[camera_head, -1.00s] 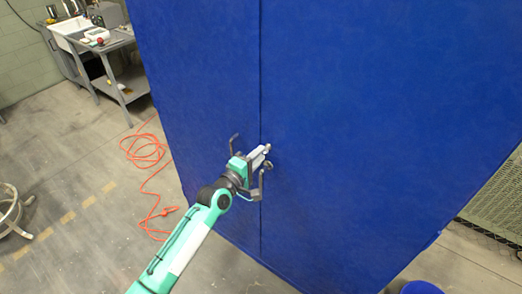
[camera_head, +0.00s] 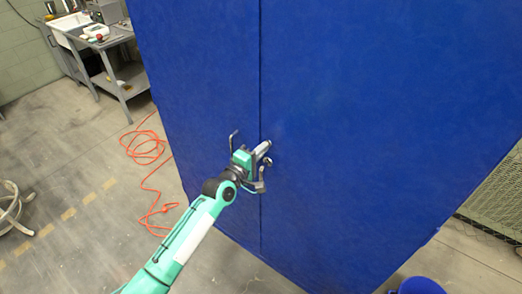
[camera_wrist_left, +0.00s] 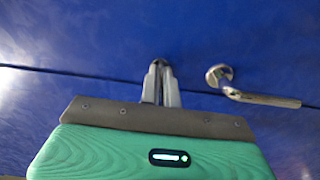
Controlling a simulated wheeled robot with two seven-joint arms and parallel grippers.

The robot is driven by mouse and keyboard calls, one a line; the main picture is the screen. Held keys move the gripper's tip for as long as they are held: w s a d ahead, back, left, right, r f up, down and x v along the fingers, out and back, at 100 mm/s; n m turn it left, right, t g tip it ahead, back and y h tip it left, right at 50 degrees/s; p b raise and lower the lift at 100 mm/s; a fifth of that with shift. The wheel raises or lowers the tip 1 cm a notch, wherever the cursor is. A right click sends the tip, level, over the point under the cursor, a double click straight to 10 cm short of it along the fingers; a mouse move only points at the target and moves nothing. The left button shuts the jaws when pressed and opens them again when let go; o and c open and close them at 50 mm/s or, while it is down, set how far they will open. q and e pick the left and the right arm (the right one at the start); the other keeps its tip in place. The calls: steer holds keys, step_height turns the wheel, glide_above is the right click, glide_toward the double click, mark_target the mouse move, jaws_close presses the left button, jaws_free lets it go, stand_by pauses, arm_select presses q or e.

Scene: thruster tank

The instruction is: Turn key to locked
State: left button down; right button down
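My left gripper (camera_head: 266,147) reaches in from the left to the blue cabinet doors (camera_head: 370,110), beside their vertical seam. In the left wrist view its two fingers (camera_wrist_left: 161,80) are close together, with the small dark key (camera_wrist_left: 160,63) between their tips, against the blue door. The key is mostly hidden by the fingers, so its exact angle cannot be told. A metal lever handle (camera_wrist_left: 219,74) is to the right of the fingers in that view, apart from them. My right gripper is not in view.
A grey handle (camera_head: 233,140) shows left of the seam, near my gripper. An orange cable (camera_head: 150,185) lies on the floor at left. A grey bench (camera_head: 118,75) stands at the back left. A blue round object (camera_head: 420,286) is at the bottom right.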

arm_select(q)
steer(key=shift+m, duration=0.3)
steer(key=m+b, duration=0.1)
steer(key=m, duration=0.2)
steer(key=shift+f+m+b, duration=0.15)
steer(key=shift+m+b, duration=0.25)
steer(key=m+b, duration=0.1)
steer(key=m, duration=0.4)
steer(key=shift+m+b, duration=0.3)
steer(key=m+b, duration=0.1)
steer(key=m, duration=0.4)
steer(key=shift+m, duration=1.3)
steer(key=shift+b, duration=0.3)
steer(key=c, duration=1.6)
jaws_free()
steer(key=shift+c, duration=0.2)
steer(key=shift+s+a, duration=0.1)
